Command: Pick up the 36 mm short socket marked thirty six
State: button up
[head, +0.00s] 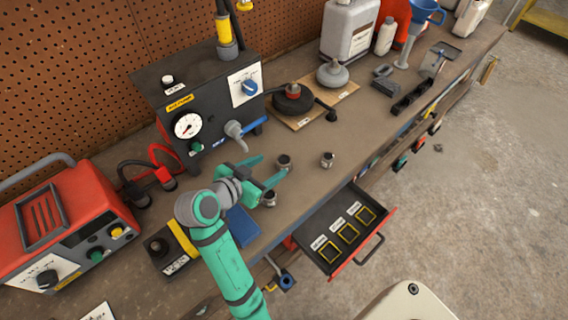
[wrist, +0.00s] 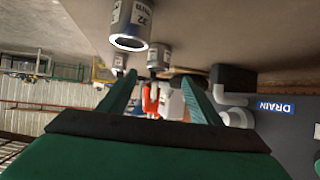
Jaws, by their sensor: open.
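Three short metal sockets stand on the bench. One socket (head: 284,163) is just ahead of my gripper's fingertips; it appears between the fingers in the wrist view (wrist: 158,57), its marking too small to read. A second socket (head: 269,199) stands beside the near finger and is large at the top of the wrist view (wrist: 130,22), where its label seems to read 32. A third socket (head: 327,160) stands farther right, small in the wrist view (wrist: 119,62), marking unreadable. My gripper (head: 274,165) is open and empty, low over the bench.
A black test unit (head: 195,105) with gauge and drain tap (head: 236,132) stands behind my gripper. An open drawer (head: 325,240) with yellow-framed slots juts from the front. A red charger (head: 70,235) stands left.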

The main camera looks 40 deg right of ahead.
aim_at(282, 161)
jog(key=x, duration=0.6)
jog(key=shift+s+d+f, duration=0.15)
jog(key=shift+d+f, duration=0.1)
jog(key=shift+f, duration=0.15)
jog(key=c, duration=1.3)
